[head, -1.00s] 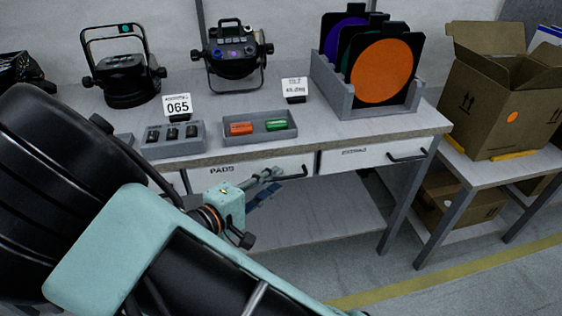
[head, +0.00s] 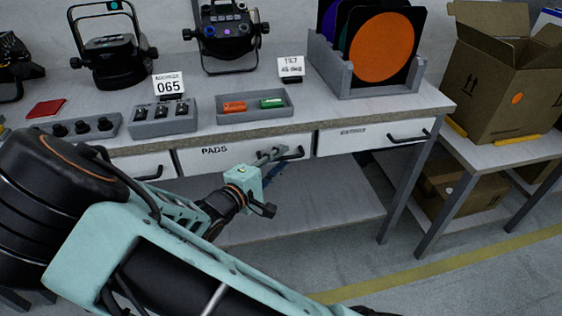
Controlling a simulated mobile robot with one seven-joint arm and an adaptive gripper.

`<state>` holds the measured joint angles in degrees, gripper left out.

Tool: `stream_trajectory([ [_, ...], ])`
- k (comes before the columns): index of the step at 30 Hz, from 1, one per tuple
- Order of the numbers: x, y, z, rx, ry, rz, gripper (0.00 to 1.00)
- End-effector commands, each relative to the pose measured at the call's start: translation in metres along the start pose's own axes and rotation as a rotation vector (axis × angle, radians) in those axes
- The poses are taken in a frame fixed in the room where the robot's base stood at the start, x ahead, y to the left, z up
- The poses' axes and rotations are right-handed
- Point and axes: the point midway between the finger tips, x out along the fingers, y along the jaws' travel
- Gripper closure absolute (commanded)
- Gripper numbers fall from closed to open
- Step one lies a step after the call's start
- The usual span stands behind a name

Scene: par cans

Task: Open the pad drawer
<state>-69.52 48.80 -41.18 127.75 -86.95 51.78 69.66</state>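The pad drawer (head: 225,156) has a white front labelled "PADS" and sits under the tabletop at the middle of the head view. It looks shut or nearly so. Its dark bar handle (head: 298,154) is on the right part of the front. My gripper (head: 279,156) is at the left part of this handle, with its grey fingers pointing right toward it. The fingers overlap the handle in the picture. I cannot tell whether they grip it, and the fingertip gap is too small to judge.
The workbench (head: 300,118) carries par cans, a grey tray (head: 254,119) with an orange and a green item, and a rack of colour discs (head: 380,50). Another drawer (head: 340,139) is to the right. A side table with a cardboard box (head: 500,95) stands further right. Floor in front is clear.

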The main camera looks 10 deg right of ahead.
Motion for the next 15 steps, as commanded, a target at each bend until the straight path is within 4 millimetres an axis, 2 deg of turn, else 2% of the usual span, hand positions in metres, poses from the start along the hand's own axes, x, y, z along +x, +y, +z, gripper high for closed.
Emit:
stream_trajectory([
  [3,0.006,-0.0003,0.0,0.0,0.0,0.0,0.75],
  [11,0.007,0.0004,0.0,0.0,0.001,0.0,0.75],
  [15,0.0069,0.0003,0.0001,0.0,0.0,0.0,0.89],
])
